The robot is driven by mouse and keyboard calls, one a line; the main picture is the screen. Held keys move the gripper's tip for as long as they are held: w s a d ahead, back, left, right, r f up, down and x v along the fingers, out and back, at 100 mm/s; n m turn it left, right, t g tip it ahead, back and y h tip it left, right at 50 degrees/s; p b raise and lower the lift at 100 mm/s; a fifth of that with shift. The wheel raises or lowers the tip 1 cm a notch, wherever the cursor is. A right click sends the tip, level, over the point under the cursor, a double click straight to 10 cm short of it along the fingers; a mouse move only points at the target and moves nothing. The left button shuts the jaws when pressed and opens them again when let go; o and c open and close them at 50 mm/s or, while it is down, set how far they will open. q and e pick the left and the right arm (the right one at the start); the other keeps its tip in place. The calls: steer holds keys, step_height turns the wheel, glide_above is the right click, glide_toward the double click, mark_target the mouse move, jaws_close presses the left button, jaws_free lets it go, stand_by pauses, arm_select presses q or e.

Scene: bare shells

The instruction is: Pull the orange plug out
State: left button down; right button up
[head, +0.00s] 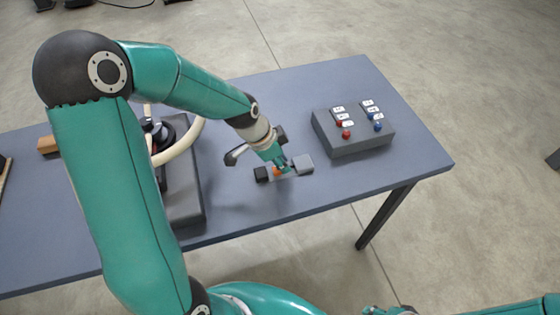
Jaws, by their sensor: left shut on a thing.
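My left gripper (283,167) points down over the middle of the table, its teal fingers closed on the orange plug (277,171). Only a small orange patch of the plug shows beside the fingers; the rest is hidden by them. Dark and grey blocks (304,164) sit around the fingertips, close to the tabletop. I cannot tell whether the plug is still seated in anything. My right arm comes in along the bottom right edge, and its end is mostly cut off by the frame.
A grey box (353,138) with red and blue knobs and white labels stands to the right on the blue-grey table (408,160). A dark unit with a cream hose (182,148) stands left, partly behind my left arm. A tan block (47,145) lies farther left.

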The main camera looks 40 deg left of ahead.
mark_target(266, 170)
arm_select(q)
steer(key=c, duration=1)
jaws_free()
steer(key=shift+w+d, duration=0.15)
steer(key=shift+w, duration=0.3)
steer(key=shift+o, duration=0.2)
steer(key=shift+s, duration=0.25)
steer(key=v, duration=1.2)
